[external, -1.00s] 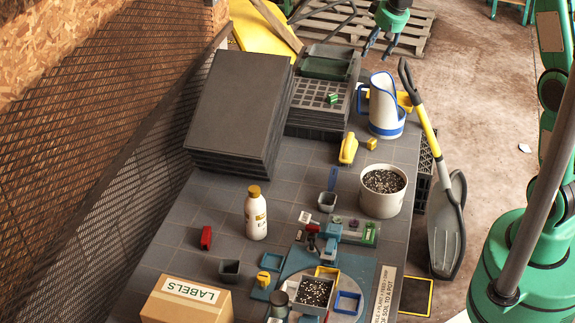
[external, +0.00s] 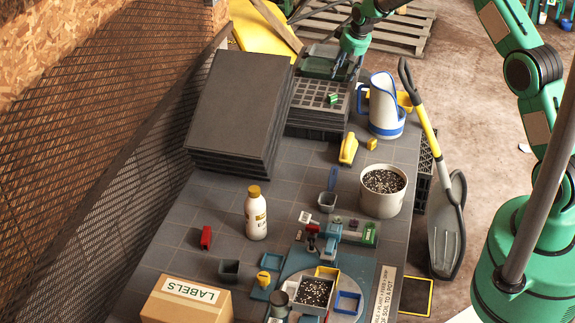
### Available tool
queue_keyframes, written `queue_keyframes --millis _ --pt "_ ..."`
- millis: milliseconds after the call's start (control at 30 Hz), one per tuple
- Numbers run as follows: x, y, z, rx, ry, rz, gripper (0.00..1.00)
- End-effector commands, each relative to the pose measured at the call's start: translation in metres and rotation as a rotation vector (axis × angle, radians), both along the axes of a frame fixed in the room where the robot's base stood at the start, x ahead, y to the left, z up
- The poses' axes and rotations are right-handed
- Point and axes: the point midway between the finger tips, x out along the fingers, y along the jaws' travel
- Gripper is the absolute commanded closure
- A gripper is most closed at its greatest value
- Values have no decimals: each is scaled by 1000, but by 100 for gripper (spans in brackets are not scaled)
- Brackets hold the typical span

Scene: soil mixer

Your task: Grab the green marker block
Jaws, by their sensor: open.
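The small green marker block (external: 333,98) lies on top of the stack of dark cell trays (external: 318,108) at the back of the table. My gripper (external: 345,74) hangs above and slightly behind the block, fingers pointing down. It is open and empty, apart from the block. A small gap shows between the fingertips and the block in this view; the exact height is hard to tell.
A dark green bin (external: 325,64) sits behind the block, close to my gripper. A white and blue jug (external: 385,108) stands to the right, and a tall stack of dark slabs (external: 238,108) to the left. A yellow-handled shovel (external: 430,135) leans at the table's right edge.

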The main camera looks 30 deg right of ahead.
Motion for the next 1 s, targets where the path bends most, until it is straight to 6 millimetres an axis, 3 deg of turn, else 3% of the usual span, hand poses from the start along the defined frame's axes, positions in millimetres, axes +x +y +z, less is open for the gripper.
queue_keyframes --millis 567,1000 --pt "4 0 -9 0 1 0 50" --pt "24 1 -59 0 2 0 50"
